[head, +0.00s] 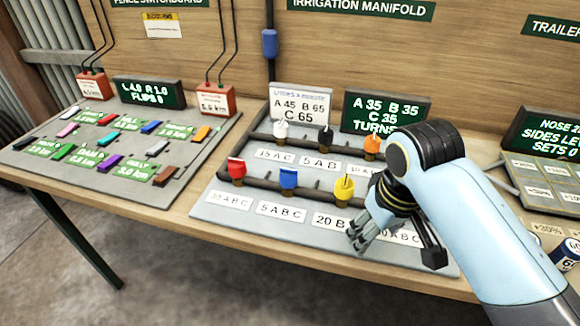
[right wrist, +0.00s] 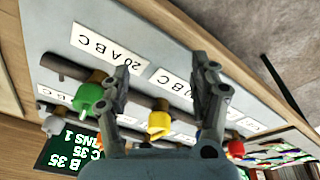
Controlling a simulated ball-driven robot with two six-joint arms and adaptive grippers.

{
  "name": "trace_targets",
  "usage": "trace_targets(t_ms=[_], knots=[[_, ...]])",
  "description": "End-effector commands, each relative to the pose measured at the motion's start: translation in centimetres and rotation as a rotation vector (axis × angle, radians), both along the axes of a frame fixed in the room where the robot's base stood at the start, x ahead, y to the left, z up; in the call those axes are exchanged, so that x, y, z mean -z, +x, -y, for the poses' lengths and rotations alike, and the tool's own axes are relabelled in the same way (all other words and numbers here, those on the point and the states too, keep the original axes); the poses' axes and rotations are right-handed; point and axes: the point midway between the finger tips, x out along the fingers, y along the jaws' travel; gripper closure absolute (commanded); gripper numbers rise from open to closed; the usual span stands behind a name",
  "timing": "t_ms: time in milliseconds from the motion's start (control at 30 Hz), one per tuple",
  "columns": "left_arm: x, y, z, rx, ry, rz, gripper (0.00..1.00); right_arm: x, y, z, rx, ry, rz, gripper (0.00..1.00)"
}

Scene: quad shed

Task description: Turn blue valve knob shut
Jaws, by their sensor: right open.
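The blue valve knob (head: 289,178) stands on the front pipe of the grey manifold board (head: 212,212) in the head view, between the red knob (head: 236,168) and the yellow knob (head: 344,187). My right gripper (head: 360,236) is right of the yellow knob, over the board's front labels, apart from the blue knob. In the right wrist view my right gripper (right wrist: 160,64) is open and empty. The yellow knob (right wrist: 160,122) shows between its fingers and a green knob (right wrist: 88,97) left of them. My left gripper is not in view.
White (head: 281,129), black (head: 326,136) and orange (head: 373,145) knobs stand on the rear pipe. Behind are a white target card (head: 300,106) and a dark display (head: 386,110). A switchboard (head: 60,155) lies left. A can (head: 567,254) stands at right.

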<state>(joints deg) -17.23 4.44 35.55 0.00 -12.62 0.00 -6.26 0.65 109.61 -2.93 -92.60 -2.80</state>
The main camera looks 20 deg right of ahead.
Motion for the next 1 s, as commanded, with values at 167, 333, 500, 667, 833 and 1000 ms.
trace_targets(t_ms=[167, 333, 500, 667, 833, 1000], knots=[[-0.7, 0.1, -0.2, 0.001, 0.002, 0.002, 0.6, -4.1, 8.7, -3.3, -0.026, 0.037, -0.065, 0.38], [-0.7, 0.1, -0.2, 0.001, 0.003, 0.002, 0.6, -7.3, 15.2, -6.7, -0.085, 0.053, -0.133, 0.38], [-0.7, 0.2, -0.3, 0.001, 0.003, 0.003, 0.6, -10.4, 18.5, -9.1, -0.134, 0.051, -0.179, 0.38], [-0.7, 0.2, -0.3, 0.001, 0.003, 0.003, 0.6, -10.8, 19.2, -9.7, -0.149, 0.048, -0.194, 0.38], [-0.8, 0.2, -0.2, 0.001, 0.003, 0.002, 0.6, -8.2, 19.1, -9.6, -0.147, 0.048, -0.195, 0.38], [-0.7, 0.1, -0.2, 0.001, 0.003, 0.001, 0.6, -4.7, 19.2, -9.6, -0.147, 0.048, -0.194, 0.38]])
